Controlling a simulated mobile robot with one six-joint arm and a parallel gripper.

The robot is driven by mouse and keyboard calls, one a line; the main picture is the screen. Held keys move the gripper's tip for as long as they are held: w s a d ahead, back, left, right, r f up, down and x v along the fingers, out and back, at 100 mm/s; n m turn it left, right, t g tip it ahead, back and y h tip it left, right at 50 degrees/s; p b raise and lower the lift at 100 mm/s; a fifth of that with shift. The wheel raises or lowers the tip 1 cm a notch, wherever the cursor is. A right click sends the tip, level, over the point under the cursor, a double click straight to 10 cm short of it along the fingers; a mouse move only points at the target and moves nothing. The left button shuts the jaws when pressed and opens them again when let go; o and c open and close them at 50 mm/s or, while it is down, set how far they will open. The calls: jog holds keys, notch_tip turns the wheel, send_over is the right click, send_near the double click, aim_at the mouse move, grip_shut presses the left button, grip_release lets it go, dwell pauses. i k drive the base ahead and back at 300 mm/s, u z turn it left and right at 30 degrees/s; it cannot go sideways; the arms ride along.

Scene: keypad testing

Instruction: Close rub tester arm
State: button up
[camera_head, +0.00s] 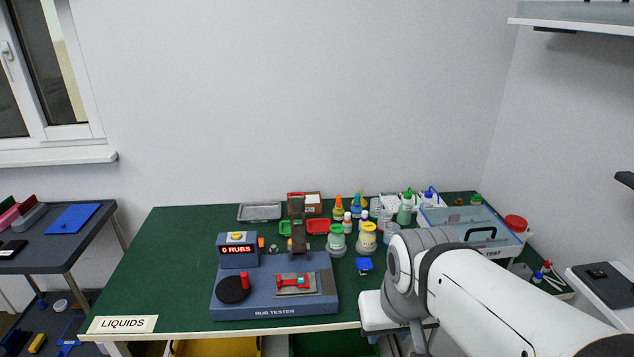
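The rub tester (226,304) is a blue-grey machine at the front of the green table, with a display (237,250) reading "0 RUBS". Its dark arm (297,210) stands upright at the back of the base, so it looks raised. A red piece with a small teal part (293,282) lies on the grey bed (323,285) in front of it. A black round disc (233,290) with a red knob is at the left of the base. My white arm comes in from the lower right, ending right of the tester. My gripper is not visible.
Behind the tester are a metal tray (259,211), red and green trays, and several bottles and jars, including a green-lidded jar (337,243). A clear blue-rimmed box (508,247) stands at the right. The table's left part is clear except for a "LIQUIDS" label (122,324).

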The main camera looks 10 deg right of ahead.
aim_at(296, 203)
jog(key=z, duration=0.4)
jog(key=i, duration=1)
jog(key=z, duration=0.05)
